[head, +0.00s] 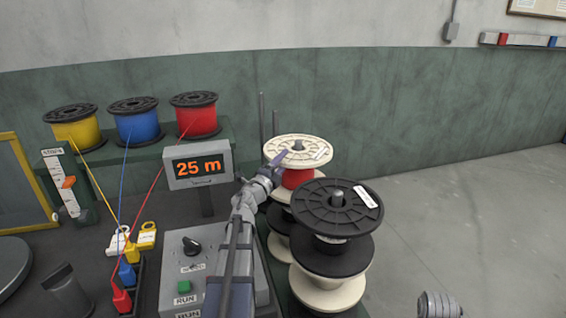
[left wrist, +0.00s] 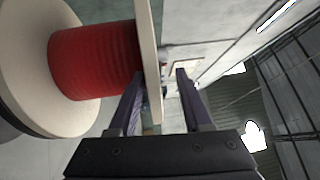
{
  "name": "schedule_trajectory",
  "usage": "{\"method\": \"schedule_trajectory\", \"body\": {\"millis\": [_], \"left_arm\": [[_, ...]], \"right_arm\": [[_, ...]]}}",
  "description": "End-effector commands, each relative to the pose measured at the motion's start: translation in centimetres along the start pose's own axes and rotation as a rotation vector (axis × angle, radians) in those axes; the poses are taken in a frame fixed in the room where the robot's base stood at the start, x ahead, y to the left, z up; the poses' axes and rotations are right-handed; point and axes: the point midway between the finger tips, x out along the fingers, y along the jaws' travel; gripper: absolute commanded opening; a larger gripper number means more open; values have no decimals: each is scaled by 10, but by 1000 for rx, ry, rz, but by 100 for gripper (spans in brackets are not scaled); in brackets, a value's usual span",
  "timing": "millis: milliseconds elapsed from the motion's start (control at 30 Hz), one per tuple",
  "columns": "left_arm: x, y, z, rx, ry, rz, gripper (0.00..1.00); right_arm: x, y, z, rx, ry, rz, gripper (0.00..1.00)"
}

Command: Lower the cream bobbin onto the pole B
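The cream bobbin (head: 310,142) with red winding is upright around a pole whose grey tip shows at its centre, on top of a stack. It also shows large in the left wrist view, with its red winding (left wrist: 92,62) between two cream flanges. My left gripper (head: 277,160) is at the left rim of its top flange. In the left wrist view the fingers (left wrist: 158,105) are apart, one on each side of that flange, with a gap to the right finger. Which pole is B cannot be read.
A nearer stack has a black-flanged spool (head: 325,212) on top, close to the cream bobbin. Two thin uprights stand behind. A 25 m display (head: 199,167), a control box (head: 190,255) and yellow, blue and red wire spools (head: 193,115) are left.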

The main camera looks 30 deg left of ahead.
Motion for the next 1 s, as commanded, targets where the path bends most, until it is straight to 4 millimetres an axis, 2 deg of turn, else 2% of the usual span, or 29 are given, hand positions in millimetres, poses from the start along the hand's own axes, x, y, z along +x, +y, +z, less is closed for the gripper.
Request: {"method": "schedule_trajectory", "body": {"millis": [33,167,433,567,1000], "left_arm": [[0,0,0,-1,0,-1,50],[0,0,0,0,0,0,62],[-1,1,0,3,-1,2,62],[-8,1,0,2,-2,2,62],[-72,1,-1,1,-2,1,62]], "right_arm": [[0,0,0,0,0,0,100],[0,0,0,0,0,0,100],[1,0,0,0,0,0,100],[2,0,0,0,0,0,100],[10,-1,-1,0,0,0,100]]}}
